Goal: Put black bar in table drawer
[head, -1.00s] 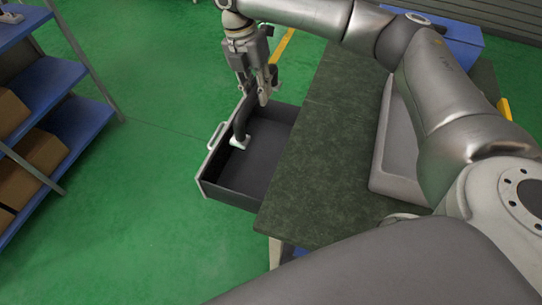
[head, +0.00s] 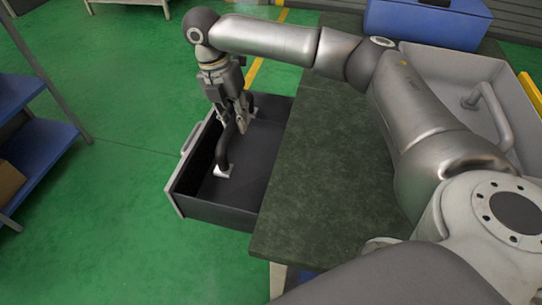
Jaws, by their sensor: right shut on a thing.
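The black bar (head: 224,150) is a curved dark handle-like piece with pale feet at its ends. It is inside the open table drawer (head: 215,212), near the front panel. My right gripper (head: 238,124) reaches down into the drawer from above and is shut on the bar's upper part. The near foot looks close to the drawer floor, but I cannot tell whether it touches. My left gripper is not in view.
The dark green tabletop (head: 330,190) lies right of the drawer. A grey tray (head: 440,65) on it holds a similar grey bar (head: 490,105). A blue box (head: 425,22) stands behind. Blue shelves (head: 40,145) are at left, with clear green floor between.

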